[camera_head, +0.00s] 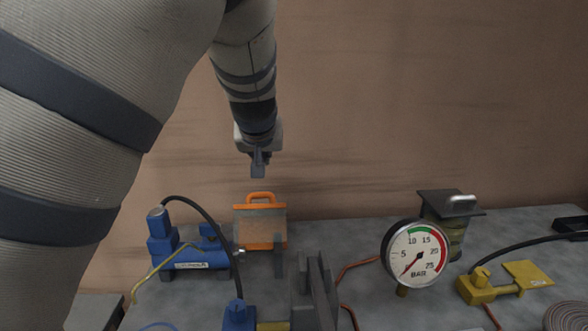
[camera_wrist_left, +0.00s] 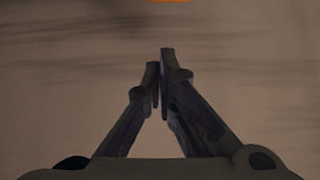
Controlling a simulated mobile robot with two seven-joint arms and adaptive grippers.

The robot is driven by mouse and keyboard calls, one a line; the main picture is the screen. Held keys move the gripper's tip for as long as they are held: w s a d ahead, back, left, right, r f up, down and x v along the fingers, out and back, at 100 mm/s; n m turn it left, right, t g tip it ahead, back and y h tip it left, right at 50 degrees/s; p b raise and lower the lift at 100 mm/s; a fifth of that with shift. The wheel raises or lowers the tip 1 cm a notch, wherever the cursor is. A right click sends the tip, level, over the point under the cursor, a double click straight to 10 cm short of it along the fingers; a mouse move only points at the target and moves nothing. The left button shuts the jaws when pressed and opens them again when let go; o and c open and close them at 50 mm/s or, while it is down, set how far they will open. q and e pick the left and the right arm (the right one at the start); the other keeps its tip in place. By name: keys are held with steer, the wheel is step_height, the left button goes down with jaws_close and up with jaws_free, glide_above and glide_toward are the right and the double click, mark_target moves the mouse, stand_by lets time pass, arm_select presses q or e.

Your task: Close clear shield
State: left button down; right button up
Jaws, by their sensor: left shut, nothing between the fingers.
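The clear shield (camera_head: 260,222) has an orange frame with an orange handle on its top edge and stands upright near the back of the grey bench. In the left wrist view a bit of orange (camera_wrist_left: 169,1) shows at the top edge. My left gripper (camera_head: 258,172) hangs above the shield's handle, apart from it, with the fingers pointing down. In the left wrist view its fingertips (camera_wrist_left: 160,80) are together, with nothing between them. My right gripper is in neither view.
A blue valve (camera_head: 202,258) with a black hose stands left of the shield. A round pressure gauge (camera_head: 416,253) and a yellow fitting (camera_head: 500,284) are on the right. Dark grey upright plates (camera_head: 313,290) stand at front centre. A brown wall (camera_head: 420,90) is behind the bench.

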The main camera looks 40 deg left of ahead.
arm_select(q)
steer(key=shift+a+f, duration=0.1)
steer(key=shift+a, duration=0.05)
steer(key=shift+w+a+f+b, duration=0.2)
steer(key=shift+a+f, duration=0.15)
steer(key=shift+f, duration=0.25)
steer(key=shift+w+a+f+b, duration=0.1)
steer(key=shift+a+f+b, duration=0.1)
steer(key=shift+a+f, duration=0.3)
steer(key=f, duration=0.4)
steer(key=shift+w+f, duration=0.15)
steer(key=shift+w, duration=0.15)
steer(key=shift+a+f, duration=0.1)
steer(key=shift+f, duration=0.05)
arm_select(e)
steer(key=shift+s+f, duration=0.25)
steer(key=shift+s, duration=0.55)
arm_select(q)
steer(key=shift+w+f, duration=0.1)
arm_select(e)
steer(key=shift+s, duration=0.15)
